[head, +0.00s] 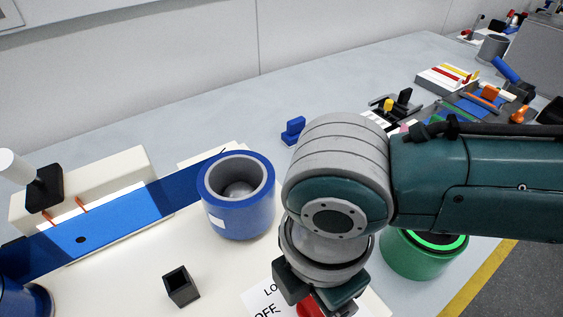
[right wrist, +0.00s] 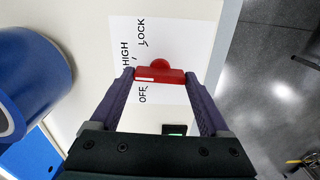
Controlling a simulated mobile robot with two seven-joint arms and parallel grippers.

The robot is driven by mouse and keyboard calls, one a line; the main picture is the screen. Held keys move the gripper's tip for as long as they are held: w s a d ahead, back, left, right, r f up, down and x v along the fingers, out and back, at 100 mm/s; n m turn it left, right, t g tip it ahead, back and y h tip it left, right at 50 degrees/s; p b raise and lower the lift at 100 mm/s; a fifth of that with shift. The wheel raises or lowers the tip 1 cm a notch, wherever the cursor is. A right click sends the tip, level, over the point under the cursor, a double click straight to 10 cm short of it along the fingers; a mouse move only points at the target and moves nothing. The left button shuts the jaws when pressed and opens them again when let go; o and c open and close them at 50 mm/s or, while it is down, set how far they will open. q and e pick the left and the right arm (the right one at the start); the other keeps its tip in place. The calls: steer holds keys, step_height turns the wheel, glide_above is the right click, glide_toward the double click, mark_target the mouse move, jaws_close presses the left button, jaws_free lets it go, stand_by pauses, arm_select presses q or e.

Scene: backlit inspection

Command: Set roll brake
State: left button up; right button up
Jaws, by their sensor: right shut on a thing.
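The red brake knob (right wrist: 160,68) has a crossbar with a white mark at its left end. It sits on a white label plate (right wrist: 120,30) printed LOCK, HIGH and OFF; the mark lies between HIGH and OFF. My right gripper (right wrist: 159,78) is shut on the crossbar, one finger at each end. In the head view only a little of the red knob (head: 308,308) shows under my right gripper (head: 318,297). A blue roll (head: 237,213) with a grey core stands left of the gripper, with blue web (head: 120,220) running left from it. My left gripper is not in view.
A green cylinder (head: 418,260) stands behind my right wrist. A small black square tube (head: 180,286) stands on the white base. A cream block (head: 120,175) lies behind the web. Several tools and parts clutter the table's far right.

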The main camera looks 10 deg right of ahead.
steer(key=m+p, duration=0.4)
steer(key=m, duration=0.1)
steer(key=shift+s+r+m, duration=0.1)
steer(key=shift+r+m, duration=0.1)
steer(key=shift+m, duration=0.1)
steer(key=m+p, duration=0.1)
steer(key=m, duration=0.2)
steer(key=shift+f+p, duration=0.1)
steer(key=shift+p, duration=0.25)
steer(key=shift+m+p, duration=0.5)
steer(key=shift+m, duration=0.9)
steer(key=shift+f, duration=0.1)
steer(key=o, duration=1.2)
